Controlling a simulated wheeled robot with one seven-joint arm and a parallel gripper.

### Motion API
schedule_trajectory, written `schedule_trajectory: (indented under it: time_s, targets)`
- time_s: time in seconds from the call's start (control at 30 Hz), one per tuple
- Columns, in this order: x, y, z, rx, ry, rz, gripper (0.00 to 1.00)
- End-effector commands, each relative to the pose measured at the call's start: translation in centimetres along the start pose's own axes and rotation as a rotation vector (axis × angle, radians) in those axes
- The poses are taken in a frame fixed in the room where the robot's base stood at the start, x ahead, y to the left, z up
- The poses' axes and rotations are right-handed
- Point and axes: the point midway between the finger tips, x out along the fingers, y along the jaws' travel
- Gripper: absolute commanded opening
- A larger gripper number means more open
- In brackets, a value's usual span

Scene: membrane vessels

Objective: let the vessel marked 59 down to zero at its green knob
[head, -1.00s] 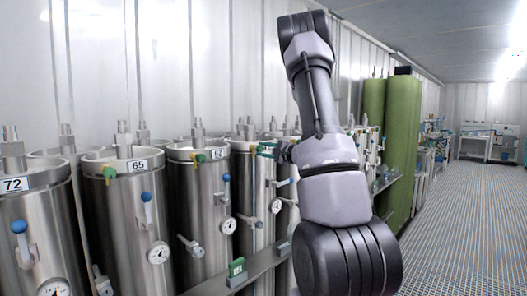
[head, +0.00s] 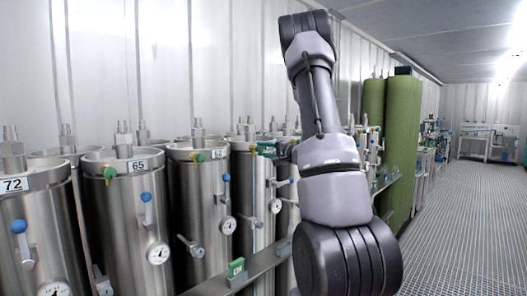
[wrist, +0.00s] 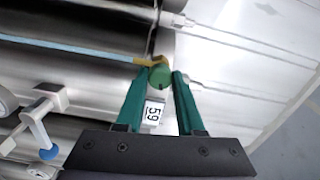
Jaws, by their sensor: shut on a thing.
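The vessel marked 59 (head: 246,200) is a steel cylinder, in the head view just right of the one marked 62. Its label 59 (wrist: 153,113) reads clearly in the wrist view. Its green knob (wrist: 160,76) sits on a brass fitting at the rim. My gripper (wrist: 160,75) has its teal fingers on either side of the knob and is shut on it. In the head view my gripper (head: 266,149) is at the vessel's top and hides its knob and label. A round gauge (head: 275,206) is on its side, too small to read.
Vessels marked 72 (head: 38,235), 65 (head: 120,225) and 62 (head: 197,195) stand in a row to the left, with blue levers and gauges. A low rail (head: 262,264) runs in front. Green tall cylinders (head: 402,150) stand right. The grated floor (head: 460,230) is open.

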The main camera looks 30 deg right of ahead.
Motion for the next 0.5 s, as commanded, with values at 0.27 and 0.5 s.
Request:
schedule_trajectory:
  time_s: [0.27,0.5]
  targets:
    - [-0.13,0.22,-0.05,0.002,0.002,0.005,0.48]
    - [-0.06,0.11,-0.03,0.001,0.001,0.002,0.67]
